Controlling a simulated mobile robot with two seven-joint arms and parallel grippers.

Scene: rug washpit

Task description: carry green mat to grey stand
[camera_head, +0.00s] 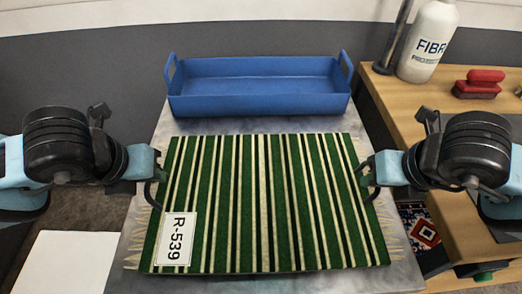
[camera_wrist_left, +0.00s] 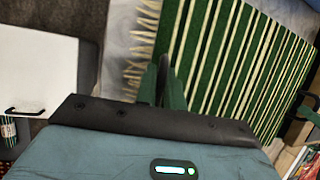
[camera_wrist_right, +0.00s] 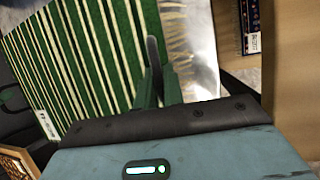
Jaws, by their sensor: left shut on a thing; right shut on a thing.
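The green mat (camera_head: 265,205) has cream and black stripes, fringed short ends and a white label (camera_head: 176,239) reading R-539. It lies flat, over or on a grey metal surface (camera_head: 375,135); I cannot tell whether it is lifted clear. My left gripper (camera_head: 157,178) is shut on the mat's left edge, and the mat also shows in the left wrist view (camera_wrist_left: 225,60). My right gripper (camera_head: 366,174) is shut on the mat's right edge, and the mat also shows in the right wrist view (camera_wrist_right: 90,60). I cannot tell whether the grey surface is the grey stand.
A blue tray (camera_head: 260,108) with two handles stands behind the mat. A wooden table (camera_head: 395,100) at right carries a white bottle (camera_head: 427,45) and a red brush (camera_head: 480,85). A white surface (camera_head: 62,262) is at lower left. A patterned rug (camera_head: 418,228) lies low at right.

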